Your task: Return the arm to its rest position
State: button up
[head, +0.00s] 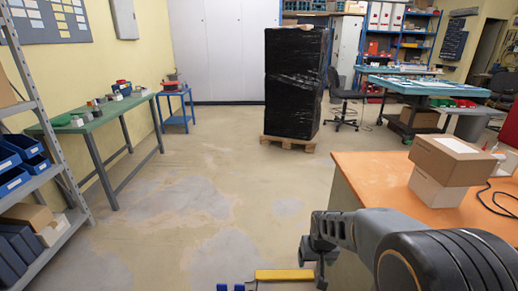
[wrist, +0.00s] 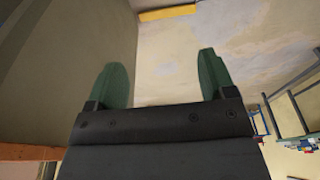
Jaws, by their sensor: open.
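My arm reaches in from the lower right of the head view, beside the near orange-topped workbench (head: 375,165). My gripper (head: 318,262) hangs at the arm's end, low and left of the bench edge, over open floor. In the wrist view my gripper (wrist: 161,60) shows two green fingers spread wide apart. Nothing is between them but a view of the floor, so it is empty. The fingers touch nothing that I can see.
Two stacked cardboard boxes (head: 447,161) stand on the orange bench. A green workbench (head: 100,124) and a shelf rack (head: 50,165) line the left. A black-wrapped pallet load (head: 294,85) stands farther back. The floor (head: 180,215) between is clear.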

jog(key=s+r+p, duration=0.5)
jog(key=s+r, duration=0.1)
jog(key=r, duration=0.5)
jog(key=s+r+t+p, duration=0.1)
jog(key=s+r+p, duration=0.4)
jog(key=r, duration=0.7)
jog(key=shift+s+r+t, duration=0.25)
jog(key=shift+s+t, duration=0.05)
jog(key=shift+s, duration=0.55)
jog(key=shift+a, duration=0.1)
